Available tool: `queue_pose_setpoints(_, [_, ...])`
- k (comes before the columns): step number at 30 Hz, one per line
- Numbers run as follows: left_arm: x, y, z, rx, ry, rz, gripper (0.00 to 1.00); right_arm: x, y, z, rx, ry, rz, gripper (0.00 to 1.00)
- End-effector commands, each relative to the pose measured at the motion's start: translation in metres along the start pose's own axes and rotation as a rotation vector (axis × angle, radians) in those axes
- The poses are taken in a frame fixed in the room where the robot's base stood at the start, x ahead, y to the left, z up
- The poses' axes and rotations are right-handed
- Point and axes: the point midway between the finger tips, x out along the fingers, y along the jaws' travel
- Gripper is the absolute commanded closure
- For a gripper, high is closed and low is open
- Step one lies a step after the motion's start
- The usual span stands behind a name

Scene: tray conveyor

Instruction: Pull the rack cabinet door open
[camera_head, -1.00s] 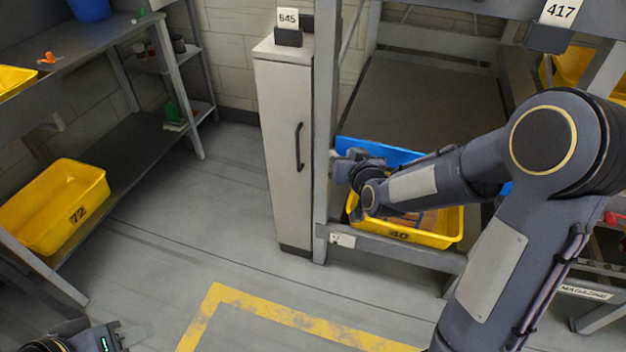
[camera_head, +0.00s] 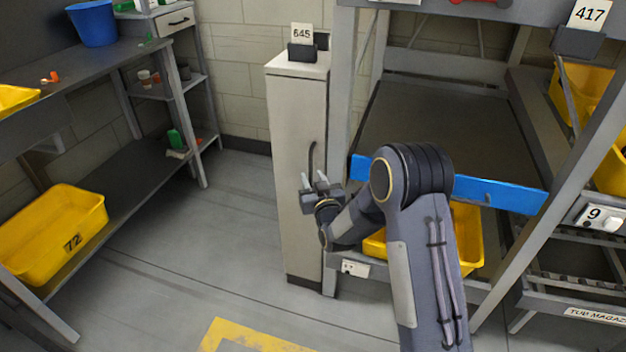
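The rack cabinet (camera_head: 298,110) is a tall, narrow, light grey cabinet beside the rack frame, with a card reading 645 on top. Its door looks shut. The dark vertical door handle (camera_head: 312,160) shows in its upper part; its lower end is hidden behind my gripper. My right gripper (camera_head: 314,178) is in front of the door at the lower end of the handle. Its two fingers point up and are apart. I cannot tell whether the handle lies between them or whether they touch it. My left gripper is out of view.
The rack (camera_head: 345,80) stands right of the cabinet, with a blue bar (camera_head: 500,195) across it and a yellow tub (camera_head: 465,235) low down. The floor (camera_head: 190,245) before the cabinet is clear.

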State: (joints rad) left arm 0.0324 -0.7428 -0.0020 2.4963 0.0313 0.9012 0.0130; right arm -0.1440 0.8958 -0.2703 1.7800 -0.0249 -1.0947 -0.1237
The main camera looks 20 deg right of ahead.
Motion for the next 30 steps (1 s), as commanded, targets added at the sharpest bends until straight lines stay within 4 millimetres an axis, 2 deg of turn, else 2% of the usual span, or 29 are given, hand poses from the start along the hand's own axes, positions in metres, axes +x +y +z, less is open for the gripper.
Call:
queue_pose_setpoints(9, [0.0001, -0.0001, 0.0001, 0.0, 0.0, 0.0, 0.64, 0.0038, 0.0002, 0.0003, 0.0, -0.001, 0.0, 0.67])
queue_pose_setpoints(17, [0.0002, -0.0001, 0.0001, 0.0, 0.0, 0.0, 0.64, 0.0036, 0.0001, 0.0003, 0.0, -0.001, 0.0, 1.0])
queue_pose_setpoints(30, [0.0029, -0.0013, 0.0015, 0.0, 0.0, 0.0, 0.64, 0.0047, -0.0044, 0.0012, 0.0, 0.0, 0.007, 1.0])
